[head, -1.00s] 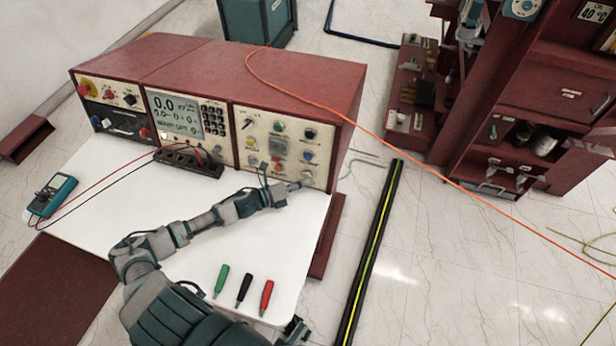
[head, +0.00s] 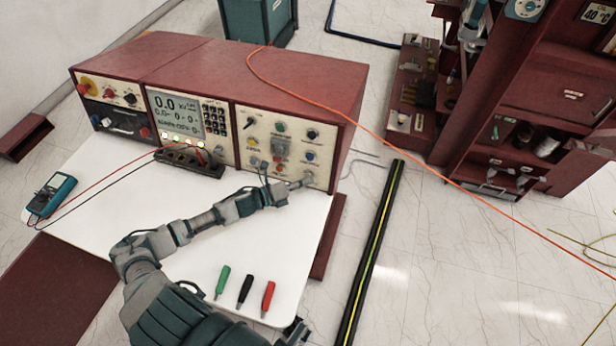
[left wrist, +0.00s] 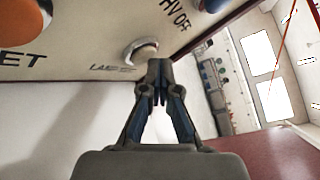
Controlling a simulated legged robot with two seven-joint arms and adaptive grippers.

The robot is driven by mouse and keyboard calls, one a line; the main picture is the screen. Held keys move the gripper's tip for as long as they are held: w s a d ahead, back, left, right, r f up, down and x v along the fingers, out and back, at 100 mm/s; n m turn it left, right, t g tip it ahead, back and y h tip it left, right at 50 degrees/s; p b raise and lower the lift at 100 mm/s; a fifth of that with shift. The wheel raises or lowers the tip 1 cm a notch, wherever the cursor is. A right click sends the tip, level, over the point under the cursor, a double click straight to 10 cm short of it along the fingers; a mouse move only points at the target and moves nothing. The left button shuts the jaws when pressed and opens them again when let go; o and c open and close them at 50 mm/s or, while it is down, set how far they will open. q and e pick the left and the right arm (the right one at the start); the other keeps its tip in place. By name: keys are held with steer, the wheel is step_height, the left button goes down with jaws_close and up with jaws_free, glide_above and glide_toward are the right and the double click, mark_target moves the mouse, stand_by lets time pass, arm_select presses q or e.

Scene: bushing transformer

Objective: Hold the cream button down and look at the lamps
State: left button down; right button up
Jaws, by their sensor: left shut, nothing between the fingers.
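My left gripper (head: 300,184) is shut and empty at the lower right of the console's front panel (head: 265,125). In the left wrist view its fingertips (left wrist: 158,72) meet the lower edge of a pale, cream-looking button (left wrist: 142,54) in a metal ring. They look touching; how far the button is pressed in is hidden. The lamps (head: 188,143) below the display (head: 177,110) show in the head view as a row of bright spots, several of them lit.
An orange knob (left wrist: 22,20) sits left of the button in the left wrist view. A multimeter (head: 52,192) lies on the white table (head: 110,170). Green, black and red plugs (head: 245,289) lie at the front. An orange cable (head: 410,165) crosses the right side.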

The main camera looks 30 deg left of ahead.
arm_select(q)
steer(key=shift+a, duration=0.2)
steer(key=shift+d, duration=0.15)
stand_by(0.3)
steer(key=shift+s+a+r+p, duration=0.2)
steer(key=shift+s+p, duration=0.4)
steer(key=shift+s, duration=0.3)
steer(key=shift+f, duration=0.1)
